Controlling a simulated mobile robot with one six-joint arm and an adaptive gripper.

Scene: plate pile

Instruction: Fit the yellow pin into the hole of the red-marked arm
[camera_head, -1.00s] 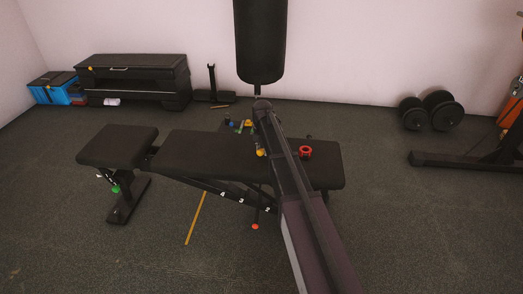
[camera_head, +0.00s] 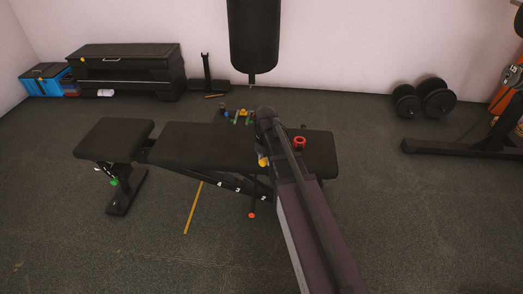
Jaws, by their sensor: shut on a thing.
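A small yellow piece (camera_head: 263,161), seemingly the yellow pin, shows at the left edge of my arm, over the black bench (camera_head: 200,146). My gripper (camera_head: 267,152) is mostly hidden by my arm; it seems shut on the yellow piece, but the fingers are not clear. A red knob (camera_head: 252,215) hangs at the lower end of a thin dark bar (camera_head: 253,203) under the bench, perhaps the red-marked arm. A numbered dark strut (camera_head: 222,184) runs beside it. I cannot make out a hole.
A red ring (camera_head: 300,141) sits on the bench's right end. Small coloured pieces (camera_head: 238,117) lie behind the bench. A green knob (camera_head: 113,182) marks the left leg. A punching bag (camera_head: 254,36) hangs behind.

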